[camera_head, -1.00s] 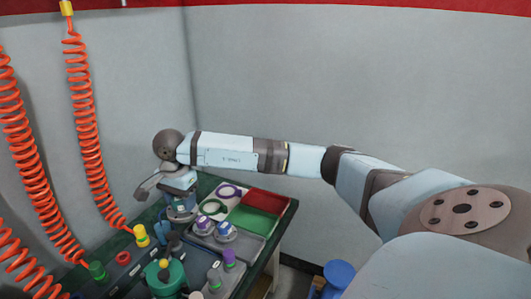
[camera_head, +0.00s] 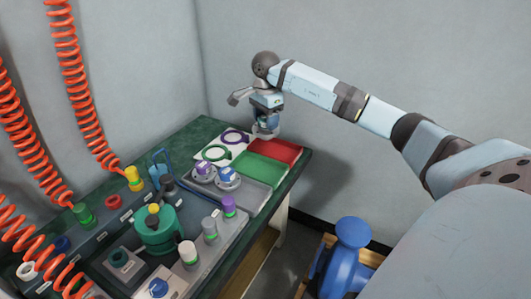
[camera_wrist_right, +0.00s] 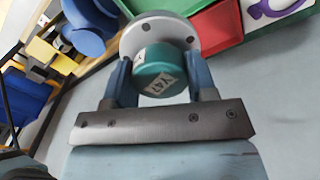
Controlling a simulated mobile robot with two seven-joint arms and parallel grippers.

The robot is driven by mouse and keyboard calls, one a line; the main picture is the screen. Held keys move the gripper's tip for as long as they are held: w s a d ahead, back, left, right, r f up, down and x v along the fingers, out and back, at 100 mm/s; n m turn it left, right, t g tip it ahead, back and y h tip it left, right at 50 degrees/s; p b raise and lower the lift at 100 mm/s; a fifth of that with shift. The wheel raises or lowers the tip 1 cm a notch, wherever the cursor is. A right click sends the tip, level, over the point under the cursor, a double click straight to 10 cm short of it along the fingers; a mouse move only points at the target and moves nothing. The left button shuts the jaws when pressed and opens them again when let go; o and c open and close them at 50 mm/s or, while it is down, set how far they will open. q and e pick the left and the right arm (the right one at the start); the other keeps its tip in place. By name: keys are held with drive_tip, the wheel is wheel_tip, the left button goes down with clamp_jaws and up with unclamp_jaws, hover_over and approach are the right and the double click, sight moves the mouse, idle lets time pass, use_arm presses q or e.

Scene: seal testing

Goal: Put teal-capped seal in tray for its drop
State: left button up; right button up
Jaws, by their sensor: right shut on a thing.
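My right gripper (camera_head: 266,104) is shut on the teal-capped seal (camera_head: 266,130), above the back of the bench where the white board and the red tray meet. In the right wrist view my right gripper (camera_wrist_right: 158,72) grips the seal's teal cap (camera_wrist_right: 160,75), which bears a white label; its round grey metal flange (camera_wrist_right: 140,32) points away from the gripper. The red tray (camera_head: 289,151) and the green tray (camera_head: 258,174) lie side by side and look empty. Both also show in the wrist view, red (camera_wrist_right: 217,25) and green (camera_wrist_right: 170,5). My left gripper is out of view.
A white board (camera_head: 207,147) carries a purple ring and a green ring. A teal fixture (camera_head: 157,235) and several capped cylinders stand nearer. A blue object (camera_head: 350,250) stands beside the bench.

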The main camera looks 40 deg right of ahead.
sight(266, 133)
wheel_tip(266, 133, down, 5)
drive_tip(key=shift+f+b, duration=0.2)
drive_tip(key=shift+b, duration=0.4)
drive_tip(key=shift+f+b, duration=1.4)
drive_tip(key=shift+f, duration=3.65)
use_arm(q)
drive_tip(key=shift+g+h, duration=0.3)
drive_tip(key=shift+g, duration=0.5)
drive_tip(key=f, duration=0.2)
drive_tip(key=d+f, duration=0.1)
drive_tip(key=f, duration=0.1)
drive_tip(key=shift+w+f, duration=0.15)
use_arm(e)
drive_tip(key=shift+r, duration=0.1)
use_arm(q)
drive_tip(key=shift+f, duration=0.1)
use_arm(e)
drive_tip(key=o, duration=1.2)
